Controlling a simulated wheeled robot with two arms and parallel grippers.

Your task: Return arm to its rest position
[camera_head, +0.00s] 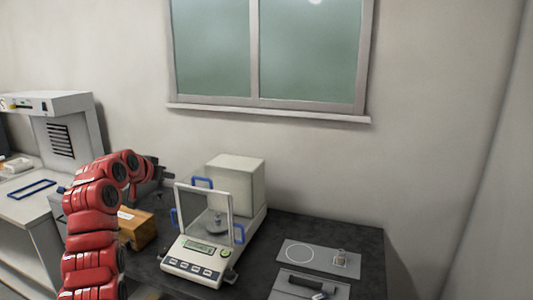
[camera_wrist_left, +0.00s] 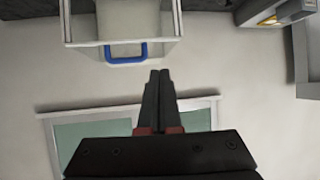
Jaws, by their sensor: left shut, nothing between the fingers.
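My red left arm rises from the bottom left of the head view and bends over to the right. Its dark left gripper (camera_head: 162,174) is partly hidden by the arm and is up in the air, left of the balance. In the left wrist view the two black fingers of the left gripper (camera_wrist_left: 159,73) are together and empty. The weighing balance (camera_head: 192,258) with its glass draft shield stands on the dark table. A blue handle of its shield (camera_wrist_left: 126,54) shows beyond the fingertips in the wrist view. My right gripper is not in view.
A brown box (camera_head: 138,232) stands left of the balance, close to my arm. A grey tray (camera_head: 301,257) and a dark tool (camera_head: 305,287) lie at the table's right. A white machine (camera_head: 62,128) stands on the left bench. A window (camera_head: 270,50) is in the back wall.

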